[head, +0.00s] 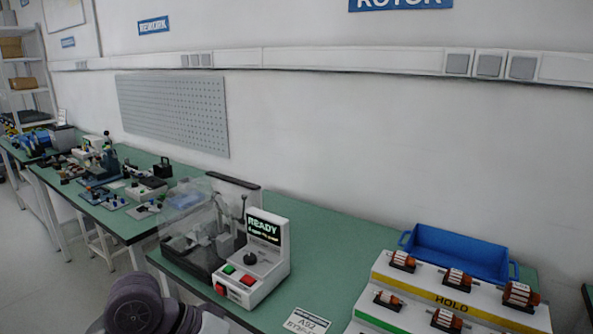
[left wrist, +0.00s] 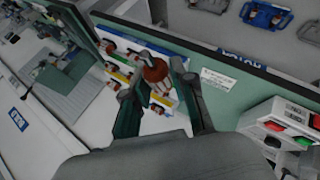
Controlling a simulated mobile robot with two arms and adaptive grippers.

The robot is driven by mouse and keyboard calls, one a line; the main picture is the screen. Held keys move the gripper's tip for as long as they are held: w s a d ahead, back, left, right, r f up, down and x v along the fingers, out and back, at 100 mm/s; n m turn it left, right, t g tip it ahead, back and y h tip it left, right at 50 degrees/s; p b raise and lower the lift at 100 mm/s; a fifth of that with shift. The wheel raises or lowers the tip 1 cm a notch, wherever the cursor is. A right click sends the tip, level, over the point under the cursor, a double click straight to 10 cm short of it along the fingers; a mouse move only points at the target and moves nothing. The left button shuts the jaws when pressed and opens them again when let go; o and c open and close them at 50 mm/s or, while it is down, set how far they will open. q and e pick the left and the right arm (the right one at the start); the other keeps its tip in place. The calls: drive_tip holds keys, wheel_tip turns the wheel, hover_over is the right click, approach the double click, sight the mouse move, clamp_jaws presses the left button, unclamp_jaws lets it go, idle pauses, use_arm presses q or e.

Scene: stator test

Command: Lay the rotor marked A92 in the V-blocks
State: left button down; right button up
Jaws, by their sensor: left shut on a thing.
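My left gripper (left wrist: 158,84) is shut on a rotor with a reddish-orange body (left wrist: 154,70), seen between its fingers in the left wrist view. I cannot read a mark on this rotor. The test machine (head: 262,262) stands on the green bench in the head view, its screen reading READY. Beside its panel, a clear cover (head: 188,205) stands around a grey fixture (head: 222,240). I cannot make out the V-blocks there. My right gripper is in neither view.
A stepped rack (head: 440,284) marked HOLD bears several rotors at the right, with a blue tray (head: 457,252) behind it. Another bench (head: 120,180) with equipment stands at the left.

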use_arm(q)
drive_tip(key=s+a+f+n+t+y, duration=0.1)
drive_tip(key=a+n, duration=0.4)
drive_tip(key=a, duration=0.7)
drive_tip(key=s+f+t, duration=0.1)
drive_tip(key=t, duration=0.1)
drive_tip(key=shift+f+t+y, duration=0.3)
drive_tip(key=shift+f, duration=0.05)
drive_tip(key=shift+f, duration=0.1)
